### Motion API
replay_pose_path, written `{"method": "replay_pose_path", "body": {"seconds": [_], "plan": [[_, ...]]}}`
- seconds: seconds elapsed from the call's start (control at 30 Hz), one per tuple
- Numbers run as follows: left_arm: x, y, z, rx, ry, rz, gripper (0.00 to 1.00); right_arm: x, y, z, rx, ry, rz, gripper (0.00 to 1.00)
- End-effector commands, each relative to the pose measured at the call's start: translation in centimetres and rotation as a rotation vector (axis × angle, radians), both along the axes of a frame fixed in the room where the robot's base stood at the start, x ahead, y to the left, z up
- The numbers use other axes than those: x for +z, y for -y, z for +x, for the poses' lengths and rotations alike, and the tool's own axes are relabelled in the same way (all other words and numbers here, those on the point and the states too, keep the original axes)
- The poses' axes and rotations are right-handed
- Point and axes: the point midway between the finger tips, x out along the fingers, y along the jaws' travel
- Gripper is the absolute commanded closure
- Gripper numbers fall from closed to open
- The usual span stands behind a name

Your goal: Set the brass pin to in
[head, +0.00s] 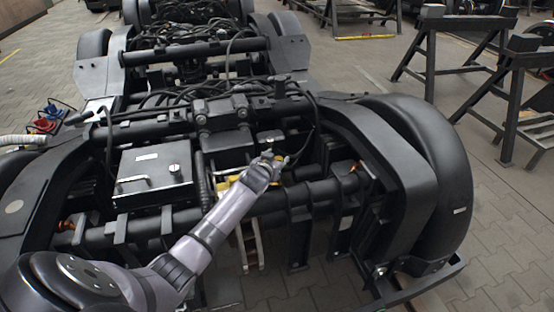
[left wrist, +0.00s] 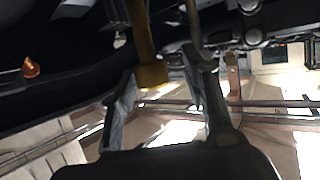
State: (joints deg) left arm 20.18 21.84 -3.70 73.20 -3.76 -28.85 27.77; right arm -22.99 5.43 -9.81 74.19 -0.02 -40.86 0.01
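My left gripper (head: 272,160) reaches over the middle of the near bogie, by the dark crossbar and cables. In the left wrist view its two fingers (left wrist: 165,88) stand apart. A brass-yellow rod with a thicker end (left wrist: 150,72) shows between them, closer to the left finger. It looks like the brass pin, but I cannot tell for sure, and I see no clear grip on it. In the head view the gripper hides most of that spot. Yellow parts (head: 228,182) lie just left of the gripper. My right gripper is not in view.
The bogie's dark wheel cover (head: 440,165) stands to the right. Small orange pieces (head: 355,166) show on the frame. Black trestles (head: 430,55) stand on the paved floor at the upper right.

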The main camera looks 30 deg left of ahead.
Motion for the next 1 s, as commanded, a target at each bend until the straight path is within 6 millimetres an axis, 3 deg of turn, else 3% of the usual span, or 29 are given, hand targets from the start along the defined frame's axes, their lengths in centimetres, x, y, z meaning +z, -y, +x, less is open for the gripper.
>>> {"method": "replay_pose_path", "body": {"seconds": [0.47,1.0], "plan": [[0.4,0.4,-0.7,-0.003,0.003,0.000,0.54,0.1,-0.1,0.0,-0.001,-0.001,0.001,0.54],[3.6,2.4,-8.4,-0.002,0.002,0.000,0.54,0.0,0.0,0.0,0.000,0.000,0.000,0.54]]}}
